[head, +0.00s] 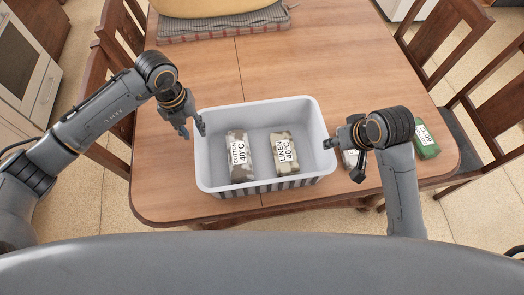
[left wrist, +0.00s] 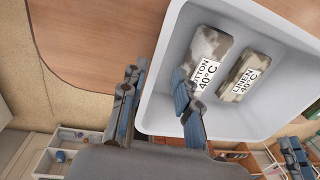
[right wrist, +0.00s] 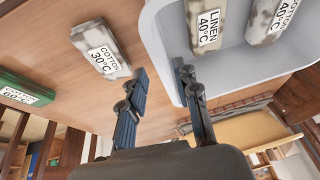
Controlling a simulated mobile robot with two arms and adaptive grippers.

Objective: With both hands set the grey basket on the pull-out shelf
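The grey basket (head: 262,190), with a striped outside, stands on the wooden table (head: 330,70). Inside lie two labelled packs, cotton 40°C (head: 240,160) and linen 40°C (head: 285,155). My left gripper (head: 188,127) is at the basket's left wall. In the left wrist view its fingers (left wrist: 158,75) are apart, one outside the wall and one over the inside. My right gripper (head: 336,150) is at the right wall. In the right wrist view its fingers (right wrist: 161,72) are also apart, on either side of the rim. I cannot identify the pull-out shelf.
A cotton 30°C pack (right wrist: 100,48) and a green pack (head: 427,142) lie on the table right of the basket. A striped tray-like thing (head: 220,30) with a tan top is at the back. Chairs (head: 445,35) stand around the table. White compartments (left wrist: 60,160) show low in the left wrist view.

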